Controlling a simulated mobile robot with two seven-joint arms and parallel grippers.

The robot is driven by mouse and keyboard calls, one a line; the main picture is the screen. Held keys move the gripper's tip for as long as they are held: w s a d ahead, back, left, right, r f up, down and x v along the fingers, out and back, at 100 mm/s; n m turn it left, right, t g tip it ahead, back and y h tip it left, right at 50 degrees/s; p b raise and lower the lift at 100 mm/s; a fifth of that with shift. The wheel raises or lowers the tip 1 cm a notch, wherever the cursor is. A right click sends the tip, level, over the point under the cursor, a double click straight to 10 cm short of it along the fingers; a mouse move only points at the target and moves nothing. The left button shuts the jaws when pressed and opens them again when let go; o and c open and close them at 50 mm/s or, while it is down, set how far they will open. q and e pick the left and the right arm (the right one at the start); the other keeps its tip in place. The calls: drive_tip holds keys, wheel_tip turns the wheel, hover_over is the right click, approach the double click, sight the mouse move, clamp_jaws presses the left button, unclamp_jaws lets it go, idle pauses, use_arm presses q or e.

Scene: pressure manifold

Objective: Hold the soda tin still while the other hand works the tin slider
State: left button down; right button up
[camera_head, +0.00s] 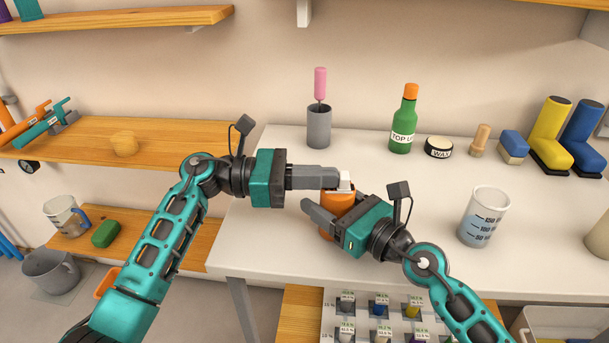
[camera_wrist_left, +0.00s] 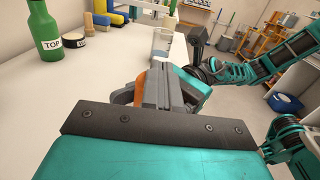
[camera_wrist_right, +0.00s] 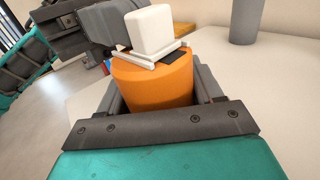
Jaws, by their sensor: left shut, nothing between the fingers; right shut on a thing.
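The soda tin is an orange cylinder (camera_head: 326,232) on the white table. It shows largest in the right wrist view (camera_wrist_right: 155,82). My right gripper (camera_head: 330,216) is shut around its sides. On the tin's top is the tin slider, a white block (camera_wrist_right: 150,29) between two pale rails, with a dark patch beside it on the near side. The slider also shows in the head view (camera_head: 345,180). My left gripper (camera_head: 338,177) is shut and empty, its fingertips at the slider's side; I cannot tell whether they touch it. In the left wrist view the closed fingers hide most of the tin.
A grey cup (camera_head: 319,128) with a pink-handled tool stands behind the tin. A green bottle (camera_head: 402,125), a wax tin (camera_head: 438,148) and a measuring beaker (camera_head: 484,217) stand to the right. The table between the tin and beaker is partly taken by my right arm.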

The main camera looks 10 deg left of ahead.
use_arm(q)
drive_tip(key=shift+d, duration=0.5)
use_arm(e)
drive_tip(key=shift+a, duration=0.1)
use_arm(q)
drive_tip(key=s+a, duration=0.1)
drive_tip(key=a, duration=1.3)
drive_tip(key=shift+s, duration=0.15)
use_arm(e)
drive_tip(key=o, duration=1.2)
